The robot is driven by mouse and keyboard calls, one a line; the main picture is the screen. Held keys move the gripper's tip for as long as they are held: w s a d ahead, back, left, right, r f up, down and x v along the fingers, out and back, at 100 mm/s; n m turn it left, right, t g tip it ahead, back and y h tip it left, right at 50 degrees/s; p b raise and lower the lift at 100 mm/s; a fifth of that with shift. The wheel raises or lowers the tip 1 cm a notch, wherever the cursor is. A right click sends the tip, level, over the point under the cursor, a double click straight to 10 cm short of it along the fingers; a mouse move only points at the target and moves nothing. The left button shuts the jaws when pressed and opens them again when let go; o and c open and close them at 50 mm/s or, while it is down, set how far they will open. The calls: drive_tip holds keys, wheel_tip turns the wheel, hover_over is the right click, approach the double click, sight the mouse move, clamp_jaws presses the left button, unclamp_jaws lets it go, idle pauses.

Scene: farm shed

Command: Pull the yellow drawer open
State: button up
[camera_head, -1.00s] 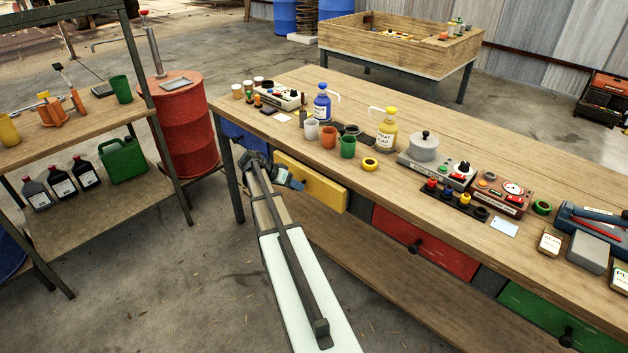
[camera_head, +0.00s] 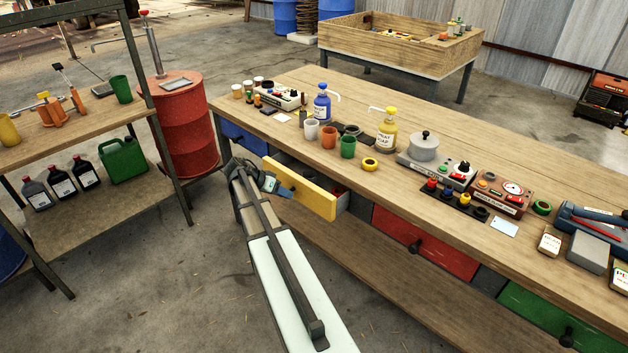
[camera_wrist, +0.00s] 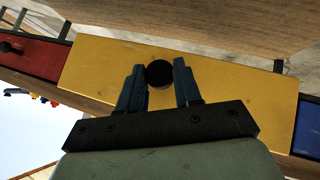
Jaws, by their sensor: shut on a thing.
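The yellow drawer (camera_head: 305,193) stands partly out from under the front edge of the wooden workbench (camera_head: 440,205). Its grey side wall shows at the right, and something red shows inside it. In the wrist view the yellow front (camera_wrist: 220,85) fills the middle, with a round black knob (camera_wrist: 159,73) on it. My gripper (camera_head: 277,186) is at the drawer front and is shut on the knob; the wrist view shows its two fingers (camera_wrist: 159,84) on either side of the knob.
A blue drawer (camera_head: 245,139) is to the left, and a red drawer (camera_head: 425,243) and a green drawer (camera_head: 540,318) are to the right, all shut. Cups, bottles and devices stand on the bench top. A shelf with a green can (camera_head: 122,160) and a red barrel (camera_head: 188,130) stand at the left.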

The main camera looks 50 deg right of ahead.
drive_tip(key=a, duration=0.6)
drive_tip(key=shift+a, duration=0.4)
idle(0.3)
drive_tip(key=o, duration=1.6)
drive_tip(key=v, duration=0.7)
idle(0.3)
drive_tip(key=shift+n, duration=0.3)
